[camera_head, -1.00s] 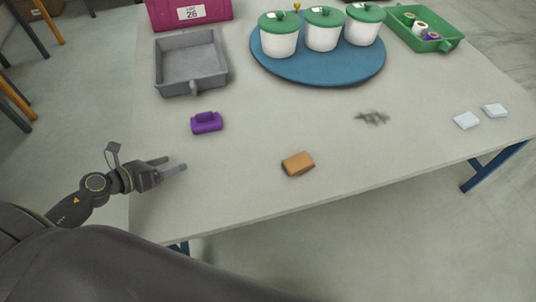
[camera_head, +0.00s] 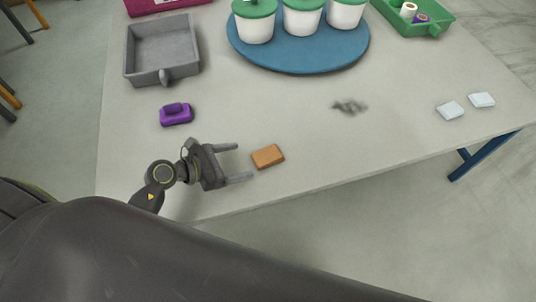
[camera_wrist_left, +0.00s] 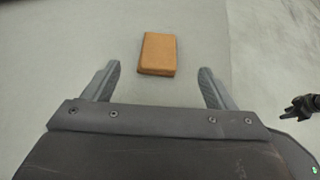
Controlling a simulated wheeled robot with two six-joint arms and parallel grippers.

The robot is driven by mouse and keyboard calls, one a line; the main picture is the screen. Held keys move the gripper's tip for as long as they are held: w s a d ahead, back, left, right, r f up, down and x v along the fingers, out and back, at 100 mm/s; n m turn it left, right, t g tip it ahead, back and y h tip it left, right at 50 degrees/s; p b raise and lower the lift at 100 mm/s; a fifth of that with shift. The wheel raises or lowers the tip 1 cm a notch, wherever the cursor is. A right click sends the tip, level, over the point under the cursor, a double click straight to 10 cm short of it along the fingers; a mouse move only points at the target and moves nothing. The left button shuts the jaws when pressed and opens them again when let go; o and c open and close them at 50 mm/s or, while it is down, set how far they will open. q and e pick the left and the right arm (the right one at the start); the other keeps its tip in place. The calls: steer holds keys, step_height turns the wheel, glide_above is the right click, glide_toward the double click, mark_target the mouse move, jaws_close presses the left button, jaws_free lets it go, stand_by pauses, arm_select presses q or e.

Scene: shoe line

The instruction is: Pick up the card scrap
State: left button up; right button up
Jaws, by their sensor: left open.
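The card scrap (camera_head: 267,156) appears to be the small orange-brown, block-like piece lying flat near the table's front edge. In the left wrist view the same scrap (camera_wrist_left: 158,54) lies ahead of the fingertips, roughly between their lines. My left gripper (camera_head: 238,162) is open and empty, its fingers pointing right at the scrap with a short gap. Both fingers also show in the left wrist view (camera_wrist_left: 159,78). My right gripper does not show in the head view.
A purple object (camera_head: 176,115) lies behind my left gripper. A grey tray (camera_head: 133,62), a blue round board (camera_head: 300,68) with white pots, and a green tray (camera_head: 436,30) stand farther back. A grey tangle (camera_head: 350,107) and white pieces (camera_head: 450,110) lie right.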

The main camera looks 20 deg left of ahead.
mark_target(270, 154)
arm_select(q)
steer(key=x, duration=1)
steer(key=shift+w+d, duration=0.1)
steer(key=shift+w, duration=0.1)
steer(key=shift+c, duration=0.5)
steer(key=c, duration=1)
